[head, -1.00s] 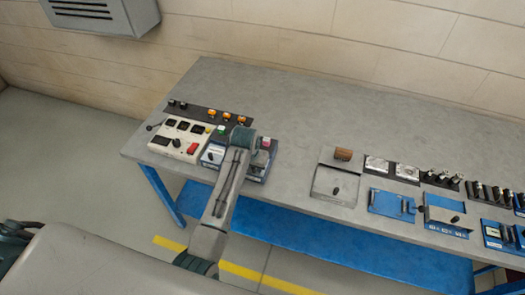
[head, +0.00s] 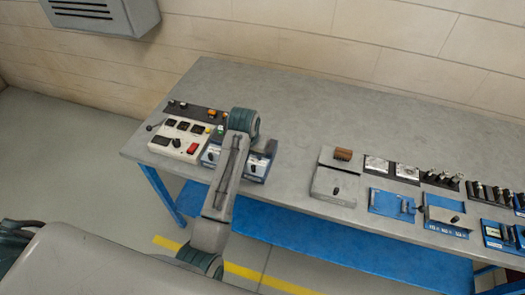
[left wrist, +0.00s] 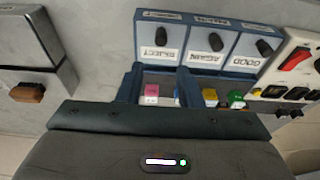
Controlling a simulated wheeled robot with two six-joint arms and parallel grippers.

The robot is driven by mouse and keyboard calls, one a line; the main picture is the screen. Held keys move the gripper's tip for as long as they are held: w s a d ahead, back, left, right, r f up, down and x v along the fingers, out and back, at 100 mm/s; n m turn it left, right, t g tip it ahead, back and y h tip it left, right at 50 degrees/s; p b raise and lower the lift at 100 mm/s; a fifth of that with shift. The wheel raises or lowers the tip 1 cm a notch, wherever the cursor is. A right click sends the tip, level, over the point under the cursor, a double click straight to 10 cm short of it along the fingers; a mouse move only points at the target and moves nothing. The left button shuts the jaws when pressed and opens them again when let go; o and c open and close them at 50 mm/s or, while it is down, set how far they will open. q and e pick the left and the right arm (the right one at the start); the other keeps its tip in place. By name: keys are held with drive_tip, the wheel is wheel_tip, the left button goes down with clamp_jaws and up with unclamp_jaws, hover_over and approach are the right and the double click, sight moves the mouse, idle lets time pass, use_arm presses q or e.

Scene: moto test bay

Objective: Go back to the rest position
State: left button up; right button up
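My left arm reaches in from the lower left of the head view. Its teal wrist joint (head: 243,122) is above the left part of the bench and hides the gripper's fingers. That blue box (left wrist: 205,40) has three black knobs and labels reading REJECT, AGAIN and GOOD. Pink, yellow and green pieces show beside it. Nothing is seen held. My right gripper is out of view.
The grey bench (head: 290,110) is bare in its middle. A cream panel (head: 178,138) with black switches and a red one stands left of the arm. A grey box (head: 338,185) and blue fixtures (head: 392,204) are to the right. A wall cabinet (head: 100,15) hangs at upper left.

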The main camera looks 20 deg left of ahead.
use_arm(q)
drive_tip(key=s+a+f, duration=0.2)
drive_tip(key=s+a, duration=0.1)
drive_tip(key=s, duration=0.5)
drive_tip(key=s+a+f, duration=0.2)
drive_tip(key=s+a, duration=0.1)
drive_tip(key=s, duration=0.5)
drive_tip(key=s+a+r+t, duration=0.1)
drive_tip(key=s+r, duration=0.1)
drive_tip(key=s, duration=0.6)
drive_tip(key=s+a+r, duration=0.1)
drive_tip(key=s+r, duration=0.2)
drive_tip(key=s, duration=0.6)
wheel_tip(320, 180, down, 39)
drive_tip(key=a+g+y+b, duration=0.1)
drive_tip(key=a+b, duration=0.2)
drive_tip(key=b, duration=0.5)
drive_tip(key=s+f+b, duration=0.3)
drive_tip(key=s+f, duration=0.6)
drive_tip(key=f, duration=0.3)
drive_tip(key=s+f+g+b, duration=0.1)
drive_tip(key=s+f+b, duration=0.2)
drive_tip(key=s+f, duration=0.6)
wheel_tip(320, 180, down, 4)
drive_tip(key=shift+a+f+g, duration=0.25)
drive_tip(key=shift+a+g, duration=0.05)
drive_tip(key=shift+a, duration=0.05)
